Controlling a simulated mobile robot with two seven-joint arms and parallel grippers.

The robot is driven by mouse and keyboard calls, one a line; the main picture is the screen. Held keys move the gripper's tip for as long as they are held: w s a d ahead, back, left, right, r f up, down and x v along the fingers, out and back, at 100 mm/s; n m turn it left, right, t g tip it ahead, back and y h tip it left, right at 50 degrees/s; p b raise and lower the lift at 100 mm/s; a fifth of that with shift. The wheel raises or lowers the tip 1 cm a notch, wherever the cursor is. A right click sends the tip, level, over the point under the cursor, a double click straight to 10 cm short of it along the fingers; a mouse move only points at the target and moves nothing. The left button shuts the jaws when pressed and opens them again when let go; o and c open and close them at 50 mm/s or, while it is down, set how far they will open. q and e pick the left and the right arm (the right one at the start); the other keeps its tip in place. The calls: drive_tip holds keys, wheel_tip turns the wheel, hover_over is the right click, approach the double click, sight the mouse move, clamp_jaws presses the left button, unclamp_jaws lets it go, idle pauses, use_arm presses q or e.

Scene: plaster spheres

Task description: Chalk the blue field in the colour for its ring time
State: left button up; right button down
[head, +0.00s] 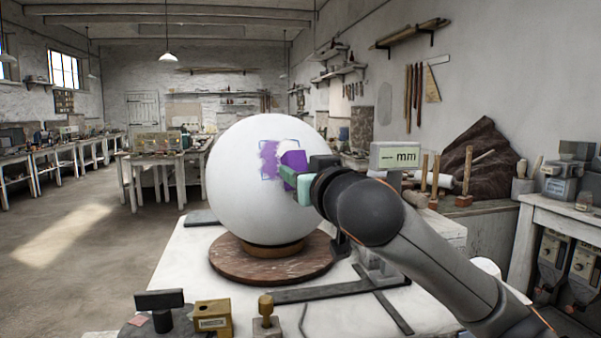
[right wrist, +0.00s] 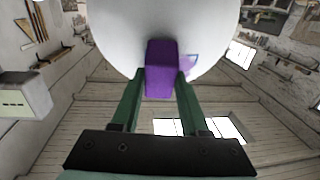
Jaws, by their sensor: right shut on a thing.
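A large white plaster sphere (head: 235,200) stands on a round brown turntable (head: 232,268). On its front is a field with a thin blue outline (head: 262,178), partly covered with purple chalk strokes (head: 269,160); white still shows in its upper right. My right gripper (head: 293,178) is shut on a purple chalk block (head: 294,158) at the right side of the field. The block hides part of the field, and I cannot tell whether it touches the sphere. In the right wrist view the block (right wrist: 160,72) sits between the fingers, before the sphere (right wrist: 115,28). My left gripper is not in view.
A pale box with a display (head: 397,156) stands behind my right arm. At the white table's front are a brass block (head: 213,318), a brass-knobbed piece (head: 266,312) and a dark-topped stand (head: 160,300). Wooden-handled tools (head: 436,175) stand at the right.

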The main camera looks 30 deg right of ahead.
sight(297, 152)
drive_tip(key=shift+w+r+p, duration=0.35)
drive_tip(key=shift+r+p, duration=0.25)
drive_tip(key=shift+r, duration=0.25)
drive_tip(key=shift+w+r+p, duration=0.3)
drive_tip(key=shift+r+p, duration=0.25)
drive_tip(key=shift+r, duration=0.25)
drive_tip(key=shift+s+f+b, duration=0.25)
drive_tip(key=shift+f+b, duration=0.4)
drive_tip(key=shift+s+f+b, duration=0.25)
drive_tip(key=shift+f+b, duration=0.35)
drive_tip(key=shift+b, duration=0.1)
drive_tip(key=shift+s+f+b, duration=0.25)
drive_tip(key=shift+f+b, duration=0.4)
drive_tip(key=shift+w+r+p, duration=0.25)
drive_tip(key=shift+r+p, duration=0.3)
drive_tip(key=shift+r, duration=0.05)
drive_tip(key=shift+w+r+p, duration=0.25)
drive_tip(key=shift+r+p, duration=0.3)
drive_tip(key=shift+r, duration=0.1)
drive_tip(key=shift+w+r+p, duration=0.25)
drive_tip(key=shift+r+p, duration=0.3)
drive_tip(key=shift+r, duration=0.05)
drive_tip(key=shift+s+f+b, duration=0.25)
drive_tip(key=shift+f+b, duration=0.15)
drive_tip(key=shift+b, duration=0.1)
drive_tip(key=shift+s+f+b, duration=0.25)
drive_tip(key=shift+s+b, duration=0.05)
drive_tip(key=shift+s, duration=0.05)
drive_tip(key=shift+s+f, duration=0.1)
drive_tip(key=shift+s, duration=0.3)
